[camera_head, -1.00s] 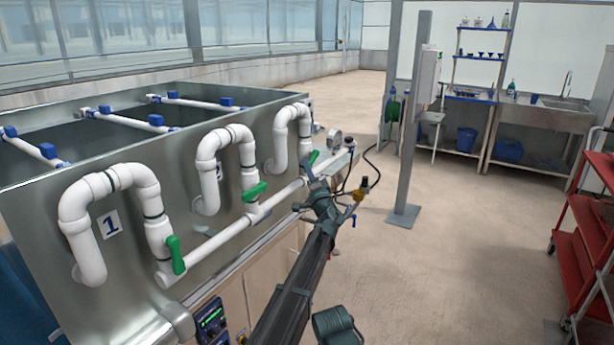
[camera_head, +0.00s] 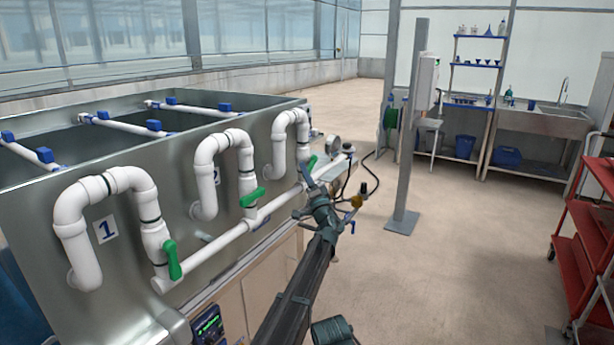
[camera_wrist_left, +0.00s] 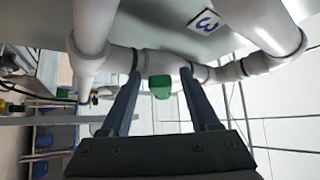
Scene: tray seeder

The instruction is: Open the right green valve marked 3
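The valve marked 3 has a green handle (camera_head: 312,163) on the farthest white pipe loop, at the right end of the tank. The handle looks near upright, slightly tilted. In the left wrist view the green handle (camera_wrist_left: 160,87) shows end-on between my fingers, below a white pipe, and the label 3 (camera_wrist_left: 206,22) appears upside down. My left gripper (camera_head: 304,196) is just in front of and below this valve. It also shows in the left wrist view (camera_wrist_left: 160,74) with its fingers apart on either side of the handle. I see no clear contact. My right gripper is not in view.
Valve 2's green handle (camera_head: 253,198) lies across its pipe; valve 1's handle (camera_head: 173,260) is near upright. A gauge (camera_head: 333,144) and a black hose (camera_head: 372,172) are beyond the gripper. A grey post (camera_head: 408,130) and red cart (camera_head: 585,255) stand right. Floor between is clear.

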